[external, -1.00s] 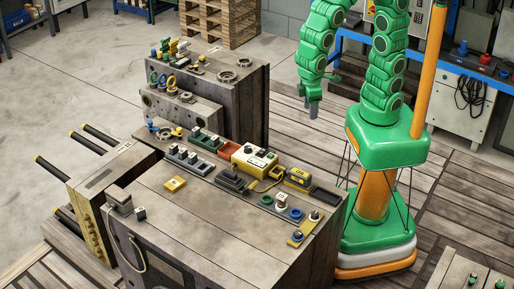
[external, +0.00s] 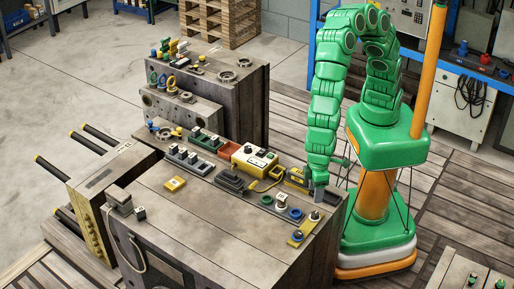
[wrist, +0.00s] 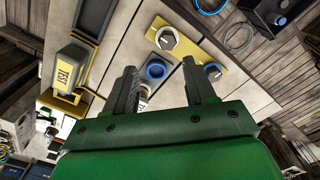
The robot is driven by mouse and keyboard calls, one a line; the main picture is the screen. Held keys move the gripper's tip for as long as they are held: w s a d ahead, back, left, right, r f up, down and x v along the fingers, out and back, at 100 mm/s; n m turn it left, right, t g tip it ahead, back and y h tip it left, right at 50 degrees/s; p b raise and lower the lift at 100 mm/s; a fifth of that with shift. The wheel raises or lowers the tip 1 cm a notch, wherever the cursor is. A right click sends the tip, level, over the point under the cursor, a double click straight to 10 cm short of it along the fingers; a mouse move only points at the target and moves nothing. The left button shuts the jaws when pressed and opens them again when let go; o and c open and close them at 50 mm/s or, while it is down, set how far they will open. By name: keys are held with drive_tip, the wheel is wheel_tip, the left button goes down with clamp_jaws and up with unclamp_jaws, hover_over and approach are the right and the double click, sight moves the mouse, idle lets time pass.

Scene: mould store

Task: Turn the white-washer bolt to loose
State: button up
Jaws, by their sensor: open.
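The white-washer bolt (external: 281,203) stands on the near bench, between the green-washer bolt (external: 267,200) and the blue-washer bolt (external: 296,214). In the wrist view a pale bolt, seemingly this one (wrist: 144,93), is partly hidden by the left finger. My gripper (external: 318,195) points down over the bench's right end, to the right of the bolt. In the wrist view its fingers (wrist: 163,84) are apart and nothing is held. The blue-washer bolt also shows there (wrist: 155,70), between the fingertips. The white-washer bolt's turn position is too small to read.
The bench's right edge is near my gripper.

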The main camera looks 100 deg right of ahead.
sight(315, 213)
drive_tip(key=shift+s+a+f, duration=0.1)
drive_tip(key=shift+a+f, duration=0.45)
drive_tip(key=shift+a, duration=0.05)
drive_tip(key=shift+f, duration=3.9)
clamp_jaws()
